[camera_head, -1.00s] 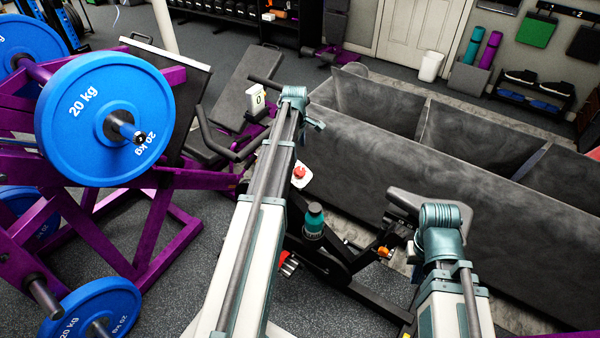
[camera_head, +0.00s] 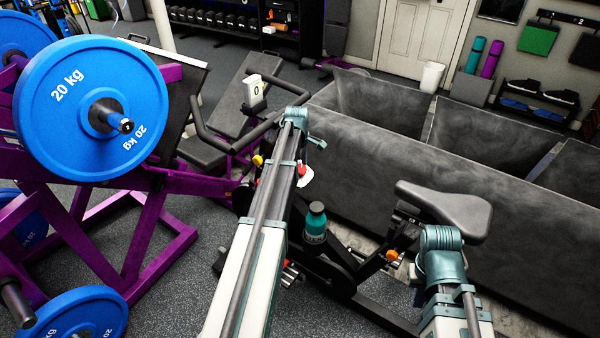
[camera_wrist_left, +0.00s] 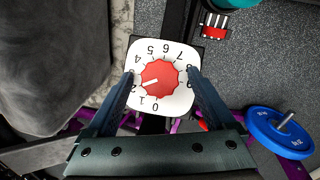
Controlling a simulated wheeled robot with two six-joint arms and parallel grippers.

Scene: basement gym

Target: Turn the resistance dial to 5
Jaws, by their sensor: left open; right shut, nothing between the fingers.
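The resistance dial is a red knob (camera_wrist_left: 160,80) on a white numbered plate (camera_wrist_left: 174,108) in the left wrist view. Its white pointer line points near the 2; the 5 is at the plate's top. My left gripper (camera_wrist_left: 160,75) is open, one finger on each side of the dial. I cannot tell whether the fingers touch it. In the head view the white plate (camera_head: 306,179) shows beside my left arm, which partly hides it. The left fingers are hidden there. My right gripper is not in view; only its arm shows at lower right.
A purple rack with blue 20 kg plates (camera_head: 75,95) stands close on the left. Grey partitions (camera_head: 400,165) stand behind the bike.

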